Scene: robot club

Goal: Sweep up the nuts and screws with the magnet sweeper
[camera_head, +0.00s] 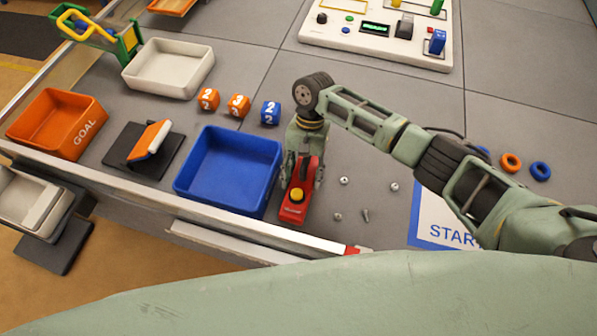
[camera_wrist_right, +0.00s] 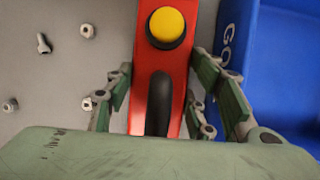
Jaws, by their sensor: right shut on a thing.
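The magnet sweeper is red with a yellow button (camera_head: 297,195). It stands on the grey table just right of the blue bin (camera_head: 228,172). My right gripper (camera_head: 300,172) is shut on the sweeper; in the right wrist view its fingers flank the red body (camera_wrist_right: 176,70). Several nuts and screws lie loose on the table right of the sweeper, among them a nut (camera_head: 344,181), another nut (camera_head: 394,187) and a screw (camera_head: 366,215). They also show left of the sweeper in the right wrist view, with a screw (camera_wrist_right: 43,43). My left gripper is not in view.
The blue bin's wall is close beside the sweeper. An orange GOAL bin (camera_head: 85,130), a white tray (camera_head: 150,75) and numbered cubes (camera_head: 239,105) stand to the left. A START mat (camera_head: 432,225) lies right of the hardware. A control panel (camera_head: 345,38) is at the back.

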